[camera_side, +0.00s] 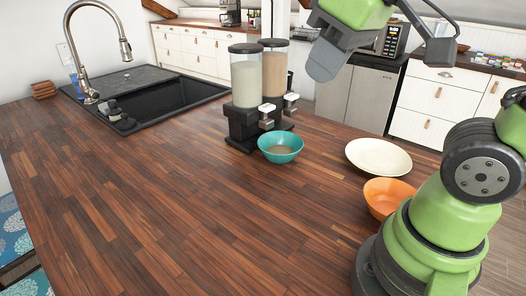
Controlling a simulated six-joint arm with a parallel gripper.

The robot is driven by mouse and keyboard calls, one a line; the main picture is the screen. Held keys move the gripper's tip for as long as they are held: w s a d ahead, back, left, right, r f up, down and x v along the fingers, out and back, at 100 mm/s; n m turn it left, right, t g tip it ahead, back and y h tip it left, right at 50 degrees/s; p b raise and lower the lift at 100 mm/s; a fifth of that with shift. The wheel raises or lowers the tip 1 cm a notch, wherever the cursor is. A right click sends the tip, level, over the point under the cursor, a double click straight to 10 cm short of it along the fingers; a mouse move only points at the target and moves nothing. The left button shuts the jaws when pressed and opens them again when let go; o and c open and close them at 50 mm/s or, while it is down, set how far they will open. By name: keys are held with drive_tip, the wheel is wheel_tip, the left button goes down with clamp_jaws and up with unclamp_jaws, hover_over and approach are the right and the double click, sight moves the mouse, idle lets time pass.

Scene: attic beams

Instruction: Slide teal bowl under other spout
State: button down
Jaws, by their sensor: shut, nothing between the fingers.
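The teal bowl (281,147) sits on the wooden counter in front of a black double dispenser (246,126). Some light brown contents show inside the bowl. The dispenser has two clear canisters, one with pale contents (246,78) and one with tan contents (273,68). Each has a spout with a white lever, the nearer one (266,110) and the farther one (291,99). The bowl is close below the nearer spout; exact alignment cannot be told. My gripper (322,66) is shut and empty, raised above the counter to the right of the dispenser, apart from the bowl.
A cream plate (378,157) and an orange bowl (387,197) stand on the counter right of the teal bowl, near my base. A black sink (178,100) with a tall faucet (97,50) lies at the back left. The counter's front middle is clear.

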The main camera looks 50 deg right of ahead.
drive_tip(key=w+f+n+g+h, duration=0.2)
drive_tip(key=w+f+n, duration=0.15)
drive_tip(key=w, duration=0.35)
drive_tip(key=w+f+n+g+h, duration=0.2)
drive_tip(key=w+n, duration=0.3)
drive_tip(key=w, duration=0.1)
drive_tip(key=n+g+h, duration=0.2)
drive_tip(key=n+h, duration=0.4)
drive_tip(key=n, duration=0.3)
approach(269, 157)
wheel_tip(269, 157, down, 4)
drive_tip(key=shift+s+a+r, duration=0.1)
drive_tip(key=shift+a+r, duration=0.05)
drive_tip(key=shift+r, duration=0.05)
drive_tip(key=shift+d+r+t, duration=0.1)
drive_tip(key=shift+d+t, duration=0.2)
drive_tip(key=shift+d, duration=1.6)
